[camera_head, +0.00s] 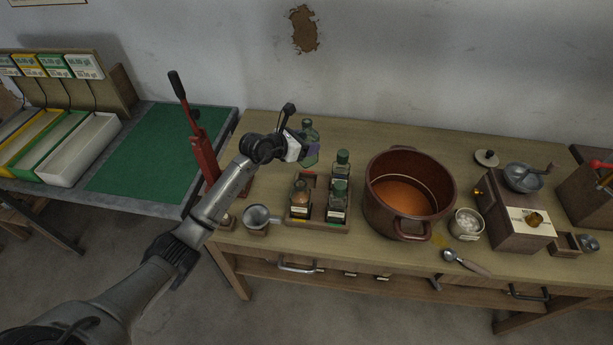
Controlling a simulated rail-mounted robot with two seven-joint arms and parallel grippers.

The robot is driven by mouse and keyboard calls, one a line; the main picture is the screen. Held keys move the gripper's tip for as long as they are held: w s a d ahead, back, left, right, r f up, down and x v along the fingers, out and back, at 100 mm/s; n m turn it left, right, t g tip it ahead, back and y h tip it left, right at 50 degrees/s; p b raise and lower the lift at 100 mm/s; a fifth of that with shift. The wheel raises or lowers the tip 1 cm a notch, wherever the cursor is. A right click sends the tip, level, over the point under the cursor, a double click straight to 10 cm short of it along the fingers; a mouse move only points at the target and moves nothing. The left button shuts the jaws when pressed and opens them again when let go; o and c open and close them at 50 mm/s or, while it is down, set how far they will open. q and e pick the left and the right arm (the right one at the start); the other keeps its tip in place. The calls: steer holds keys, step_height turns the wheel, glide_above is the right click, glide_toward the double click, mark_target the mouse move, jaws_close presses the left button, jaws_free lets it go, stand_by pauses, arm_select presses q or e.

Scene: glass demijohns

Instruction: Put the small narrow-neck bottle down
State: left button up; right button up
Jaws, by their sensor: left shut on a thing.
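My left gripper (300,148) reaches in from the left over the back left part of the wooden table. It is shut on a small green glass bottle (310,130), which is upright behind and beside the gripper. The gripper covers part of the bottle. I cannot tell whether the bottle's base touches the table or the crate. Just in front of it is a wooden crate (319,228) holding several small bottles, among them a green one (341,165) and a brownish one (300,194). My right gripper is not in view.
A large brown pot (408,195) stands right of the crate. A grinder (520,205), a small white tub (467,223) and a scoop (465,262) are farther right.

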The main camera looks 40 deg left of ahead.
mark_target(300, 164)
arm_select(q)
step_height(300, 164, down, 3)
steer(key=shift+r, duration=0.1)
step_height(300, 164, down, 5)
steer(key=shift+d+r+b, duration=0.1)
steer(key=shift+b, duration=0.65)
steer(key=shift+f+b, duration=0.3)
steer(key=shift+f, duration=0.35)
steer(key=shift+f, duration=0.1)
steer(key=o, duration=1.2)
